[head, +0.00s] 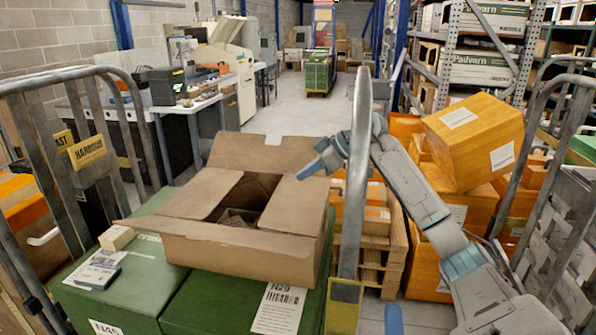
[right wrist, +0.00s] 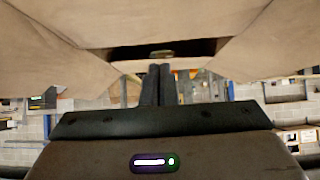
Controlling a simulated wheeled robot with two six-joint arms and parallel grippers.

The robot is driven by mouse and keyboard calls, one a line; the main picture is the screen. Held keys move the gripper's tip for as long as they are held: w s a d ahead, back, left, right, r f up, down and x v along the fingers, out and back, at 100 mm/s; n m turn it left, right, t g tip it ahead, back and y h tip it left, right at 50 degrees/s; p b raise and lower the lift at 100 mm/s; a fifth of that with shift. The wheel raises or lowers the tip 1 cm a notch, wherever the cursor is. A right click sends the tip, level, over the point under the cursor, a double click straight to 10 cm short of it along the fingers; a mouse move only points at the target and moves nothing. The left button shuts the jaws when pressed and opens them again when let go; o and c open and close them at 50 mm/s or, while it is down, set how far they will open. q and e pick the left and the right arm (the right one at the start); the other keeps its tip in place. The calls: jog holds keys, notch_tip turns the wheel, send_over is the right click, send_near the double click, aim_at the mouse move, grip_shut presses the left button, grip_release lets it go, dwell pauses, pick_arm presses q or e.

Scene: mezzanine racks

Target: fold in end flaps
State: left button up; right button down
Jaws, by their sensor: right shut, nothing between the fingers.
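An open brown cardboard box (head: 240,250) stands on green crates in the head view. Its left end flap (head: 203,194) and right end flap (head: 296,205) lie inward over the top, with a dark opening (head: 250,195) between them. The back flap (head: 262,152) and the front flap (head: 215,232) extend outward. My right gripper (head: 308,171) is shut and empty at the far right corner of the box, close above the right flap; contact is unclear. In the right wrist view its closed fingers (right wrist: 157,80) point toward cardboard and a dark gap. My left gripper is out of view.
An upright metal post (head: 356,160) stands right of the box, in front of my right gripper. Green crates (head: 135,290) carry the box and a small tan block (head: 117,238). Orange boxes (head: 475,140) stack at right; a cage rail (head: 50,170) stands at left.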

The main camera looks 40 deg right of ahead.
aim_at(282, 197)
jog(key=p+x, duration=0.1)
jog(key=x, duration=0.6)
jog(key=shift+w+a+p, duration=0.1)
jog(key=shift+w+p, duration=0.05)
jog(key=shift+p, duration=0.25)
jog(key=shift+w+a+f, duration=0.3)
jog(key=shift+f, duration=0.15)
jog(key=shift+f+p, duration=0.5)
jog(key=shift+f, duration=0.05)
jog(key=shift+a+f, duration=0.1)
jog(key=shift+f, duration=0.2)
jog(key=shift+s+f, duration=0.1)
jog(key=shift+f, duration=0.1)
jog(key=shift+w+r+p, duration=0.2)
jog(key=shift+r+p, duration=0.55)
jog(key=shift+p, duration=0.35)
